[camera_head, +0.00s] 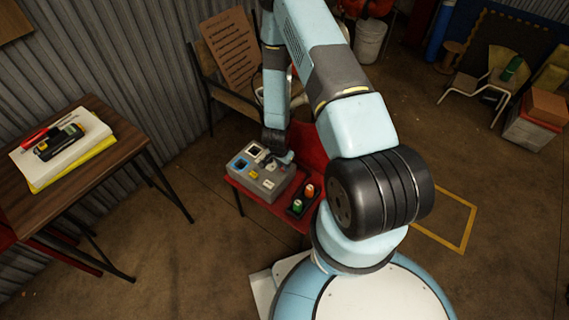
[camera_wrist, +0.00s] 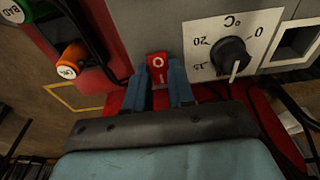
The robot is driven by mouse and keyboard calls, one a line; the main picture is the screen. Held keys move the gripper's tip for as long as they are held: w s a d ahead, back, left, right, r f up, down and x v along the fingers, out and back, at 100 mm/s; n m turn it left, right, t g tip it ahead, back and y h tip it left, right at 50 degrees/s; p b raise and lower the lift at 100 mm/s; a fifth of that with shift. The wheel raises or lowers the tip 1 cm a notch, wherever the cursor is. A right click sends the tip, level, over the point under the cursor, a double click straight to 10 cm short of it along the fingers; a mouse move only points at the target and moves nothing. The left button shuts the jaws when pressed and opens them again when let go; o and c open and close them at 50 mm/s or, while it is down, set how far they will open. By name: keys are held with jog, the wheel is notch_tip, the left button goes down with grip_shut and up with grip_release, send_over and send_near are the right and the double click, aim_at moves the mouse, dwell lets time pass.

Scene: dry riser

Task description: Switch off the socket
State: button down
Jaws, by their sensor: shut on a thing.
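A grey socket box (camera_head: 268,183) sits on a red table (camera_head: 310,150) in the head view. The wrist view shows its front from close up, with a red rocker switch (camera_wrist: 157,62) marked O and I. My gripper (camera_wrist: 161,82) has its two blue fingers on either side of this switch and is shut on it. In the head view my gripper (camera_head: 279,157) is over the box's upper right part, and the switch cannot be made out there. Which way the rocker is tipped I cannot tell.
A black dial (camera_wrist: 231,52) with a °C scale is right of the switch. A black holder (camera_head: 302,200) with orange and green-topped pieces stands right of the box. A wooden table (camera_head: 105,115) with papers and a meter is at left. Cables lie near the box.

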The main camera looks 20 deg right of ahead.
jog(key=shift+w+a, duration=0.2)
jog(key=shift+a, duration=0.05)
jog(key=c, duration=1.3)
grip_release()
jog(key=o, duration=0.3)
jog(key=shift+s+d, duration=0.1)
jog(key=shift+o, duration=0.2)
jog(key=shift+r, duration=0.1)
notch_tip(320, 180, up, 13)
jog(key=s+a, duration=0.1)
jog(key=a, duration=0.1)
jog(key=shift+s, duration=0.25)
jog(key=shift+a+r, duration=0.1)
jog(key=shift+r, duration=0.1)
